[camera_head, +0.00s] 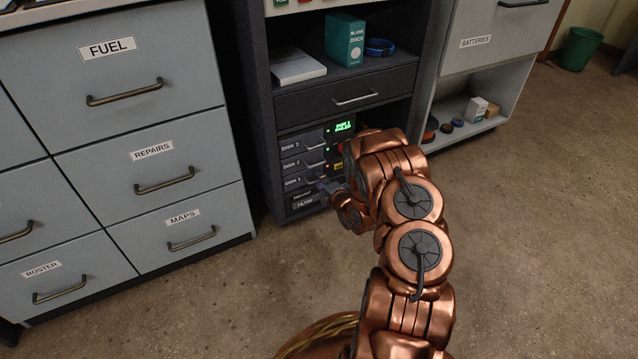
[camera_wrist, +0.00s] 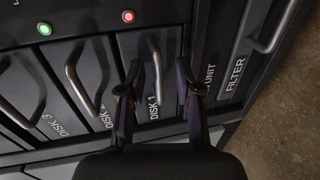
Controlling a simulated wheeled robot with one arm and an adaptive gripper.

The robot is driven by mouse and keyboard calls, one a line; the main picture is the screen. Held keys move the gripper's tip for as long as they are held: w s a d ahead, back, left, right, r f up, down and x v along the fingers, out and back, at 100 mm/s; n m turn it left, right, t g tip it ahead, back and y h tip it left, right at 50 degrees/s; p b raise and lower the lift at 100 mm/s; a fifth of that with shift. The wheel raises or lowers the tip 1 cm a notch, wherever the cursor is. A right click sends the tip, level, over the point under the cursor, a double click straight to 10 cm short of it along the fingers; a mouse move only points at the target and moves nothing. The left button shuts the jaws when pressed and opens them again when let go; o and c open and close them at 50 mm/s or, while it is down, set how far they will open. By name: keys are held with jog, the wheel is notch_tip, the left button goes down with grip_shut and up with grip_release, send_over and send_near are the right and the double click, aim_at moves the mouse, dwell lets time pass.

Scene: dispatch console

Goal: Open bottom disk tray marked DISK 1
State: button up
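The bottom disk tray marked DISK 1 (camera_head: 294,183) is flush with the trays above it in the dark console. In the wrist view, turned sideways, the DISK 1 tray (camera_wrist: 138,52) shows its metal handle (camera_wrist: 157,72). My gripper (camera_wrist: 157,82) is open, with one dark finger on each side of this handle. The fingers look apart from the handle, but how deep they reach is hard to tell. In the head view my gripper (camera_head: 326,186) is at the tray's front, and my arm hides its right part.
Trays DISK 2 (camera_head: 291,165) and DISK 3 (camera_head: 291,147) are shut above. The FILTER panel (camera_head: 303,204) is just below. Green and red lights show beside the trays. A shut drawer (camera_head: 320,97) is above, and grey cabinets (camera_head: 150,150) stand left. The floor (camera_head: 530,240) at right is clear.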

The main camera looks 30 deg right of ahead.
jog(key=shift+w, duration=0.45)
grip_shut()
dwell(0.4)
